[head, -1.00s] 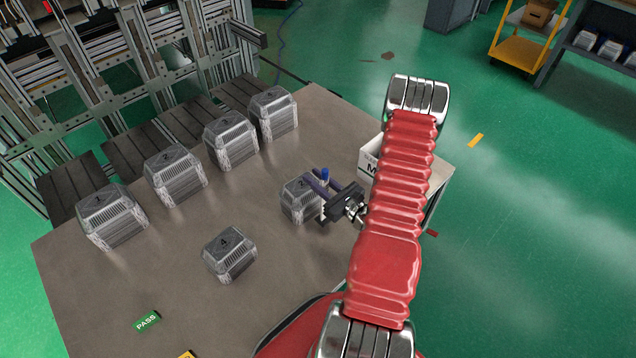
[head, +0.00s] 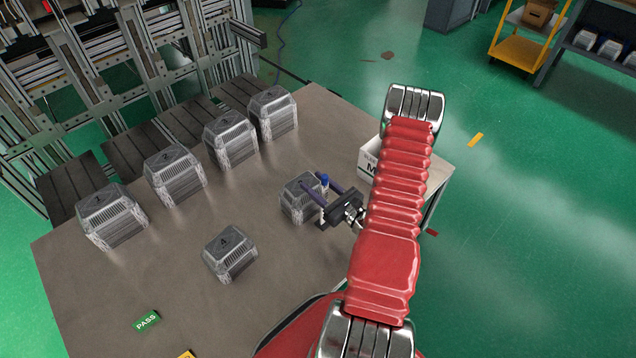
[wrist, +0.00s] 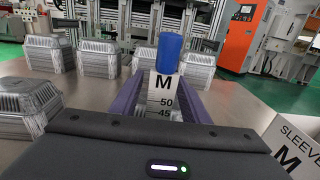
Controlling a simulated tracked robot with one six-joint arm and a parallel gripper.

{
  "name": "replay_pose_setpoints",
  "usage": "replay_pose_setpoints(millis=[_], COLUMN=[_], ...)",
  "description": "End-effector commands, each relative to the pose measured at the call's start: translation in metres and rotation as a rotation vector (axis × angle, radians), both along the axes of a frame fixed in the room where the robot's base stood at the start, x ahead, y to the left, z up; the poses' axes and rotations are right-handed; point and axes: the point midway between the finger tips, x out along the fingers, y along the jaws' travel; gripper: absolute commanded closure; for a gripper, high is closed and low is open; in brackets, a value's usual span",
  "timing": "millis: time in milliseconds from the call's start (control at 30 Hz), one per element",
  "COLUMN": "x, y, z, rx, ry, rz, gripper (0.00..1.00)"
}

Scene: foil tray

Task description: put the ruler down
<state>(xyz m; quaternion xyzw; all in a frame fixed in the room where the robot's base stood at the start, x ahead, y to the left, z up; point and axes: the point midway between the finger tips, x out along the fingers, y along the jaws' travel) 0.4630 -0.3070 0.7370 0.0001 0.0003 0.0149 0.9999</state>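The ruler (wrist: 165,105) is white, with an M and the numbers 50 and 45 on its face, and a blue top. It stands upright between the two purple fingers of my gripper (wrist: 164,92), which look closed against its sides. In the head view the ruler's blue top (head: 324,178) shows between the fingertips of my gripper (head: 318,188), beside a foil tray stack (head: 301,205). The ruler's lower part is hidden, so I cannot tell whether it touches the table.
On the grey table (head: 130,285), several numbered tray stacks stand at the back, and stack 4 (head: 230,254) stands nearer. A white box marked M (head: 368,165) is to the right. A green PASS card (head: 146,321) lies at the front left. The middle front is clear.

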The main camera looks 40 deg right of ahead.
Motion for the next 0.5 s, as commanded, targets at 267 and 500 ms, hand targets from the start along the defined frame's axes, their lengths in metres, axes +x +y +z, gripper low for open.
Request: replay_pose_setpoints(millis=[267,500], x=[0.000,-0.019], y=[0.000,-0.002], z=[0.002,0.002], rx=[0.000,0.001], ry=[0.000,0.001], rz=[0.000,-0.003], gripper=[0.58,0.58])
